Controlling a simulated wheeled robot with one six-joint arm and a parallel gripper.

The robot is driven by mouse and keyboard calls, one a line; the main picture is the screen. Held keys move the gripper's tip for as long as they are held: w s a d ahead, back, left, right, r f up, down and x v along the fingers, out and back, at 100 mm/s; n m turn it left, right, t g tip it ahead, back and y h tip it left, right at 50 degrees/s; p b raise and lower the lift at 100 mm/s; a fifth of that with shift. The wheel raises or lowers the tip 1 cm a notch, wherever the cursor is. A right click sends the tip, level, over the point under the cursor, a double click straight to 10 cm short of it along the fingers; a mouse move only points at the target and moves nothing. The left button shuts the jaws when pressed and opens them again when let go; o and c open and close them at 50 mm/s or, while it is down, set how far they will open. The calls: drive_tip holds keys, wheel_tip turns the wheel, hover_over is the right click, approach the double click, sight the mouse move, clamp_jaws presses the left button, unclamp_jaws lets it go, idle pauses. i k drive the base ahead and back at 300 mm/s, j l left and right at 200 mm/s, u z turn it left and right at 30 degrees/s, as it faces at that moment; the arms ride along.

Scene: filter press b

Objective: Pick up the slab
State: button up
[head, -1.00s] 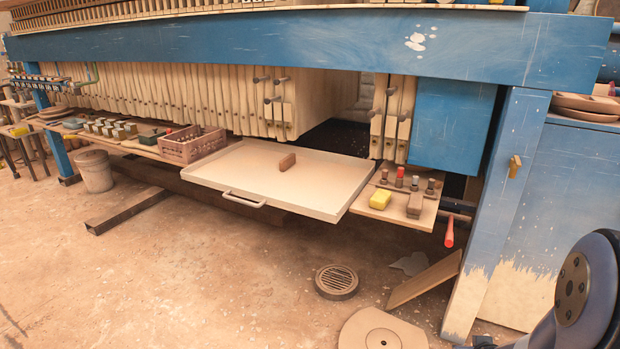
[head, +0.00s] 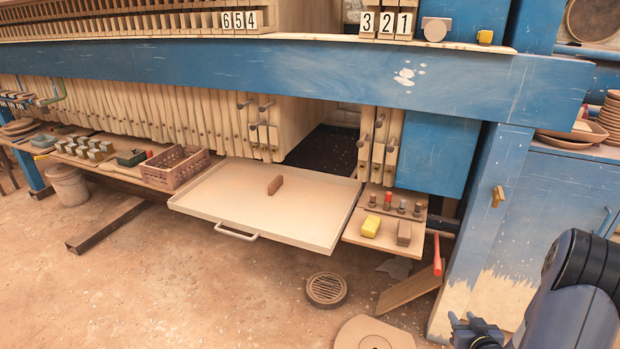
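A small brown slab (head: 275,185) stands on the pale drip tray (head: 230,203), near the tray's middle and towards its back. The tray has a low rim and a pull handle (head: 236,232) at its front.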

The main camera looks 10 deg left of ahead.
sight(273, 187)
drive_tip(key=i+j+z, duration=0.1)
drive_tip(key=i+j, duration=0.2)
drive_tip(key=j, duration=0.25)
drive_tip(key=i+j, duration=0.25)
drive_tip(key=j, duration=0.3)
drive_tip(key=i+j+z, duration=0.15)
drive_tip(key=j, duration=0.4)
drive_tip(key=i+j, duration=0.35)
drive_tip(key=j, duration=0.2)
drive_tip(key=i+j+z, duration=0.15)
drive_tip(key=j, duration=0.45)
drive_tip(key=i+j, duration=0.3)
drive_tip(key=j, duration=0.3)
drive_tip(key=i+j+z, duration=0.15)
drive_tip(key=j, duration=0.45)
drive_tip(key=i+j, duration=0.25)
drive_tip(key=j, duration=0.35)
drive_tip(key=z, duration=0.05)
